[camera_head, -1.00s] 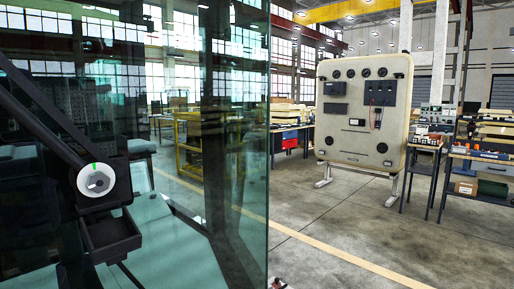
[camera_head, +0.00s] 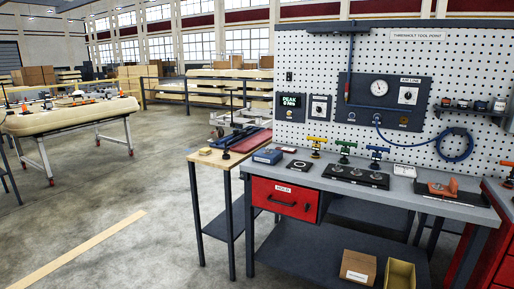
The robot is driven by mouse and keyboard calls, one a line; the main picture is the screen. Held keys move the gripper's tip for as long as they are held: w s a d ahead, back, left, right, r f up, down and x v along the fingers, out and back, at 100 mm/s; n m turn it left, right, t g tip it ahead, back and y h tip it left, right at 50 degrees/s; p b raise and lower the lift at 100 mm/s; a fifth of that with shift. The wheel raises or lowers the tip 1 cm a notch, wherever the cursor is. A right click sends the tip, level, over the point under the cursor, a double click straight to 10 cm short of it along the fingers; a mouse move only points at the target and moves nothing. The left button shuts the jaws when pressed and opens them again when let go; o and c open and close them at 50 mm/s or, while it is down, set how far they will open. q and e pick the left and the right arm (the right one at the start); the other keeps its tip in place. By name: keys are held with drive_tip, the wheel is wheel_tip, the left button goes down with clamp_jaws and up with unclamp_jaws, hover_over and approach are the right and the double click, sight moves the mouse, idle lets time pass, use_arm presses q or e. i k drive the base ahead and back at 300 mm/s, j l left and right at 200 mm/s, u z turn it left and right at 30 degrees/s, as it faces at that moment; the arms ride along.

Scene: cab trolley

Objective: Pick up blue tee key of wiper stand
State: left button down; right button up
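A blue tee key (camera_head: 377,154) stands upright towards the back of the grey workbench (camera_head: 415,190), on the right side of the head view. To its left stand a green tee key (camera_head: 346,148) and a yellow tee key (camera_head: 316,144), also upright. A dark plate with several round discs (camera_head: 356,175) lies in front of them. Whether any of these is part of the wiper stand, I cannot tell. Neither of my grippers is in view.
A perforated tool board (camera_head: 420,60) rises behind the bench. A red drawer (camera_head: 284,199) hangs under it, and open boxes (camera_head: 358,267) sit on the lower shelf. A wooden side table (camera_head: 228,158) adjoins at left.

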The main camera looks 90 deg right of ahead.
sight(225, 156)
drive_tip(key=z, duration=2.6)
drive_tip(key=u, duration=4.3)
drive_tip(key=z, duration=3.85)
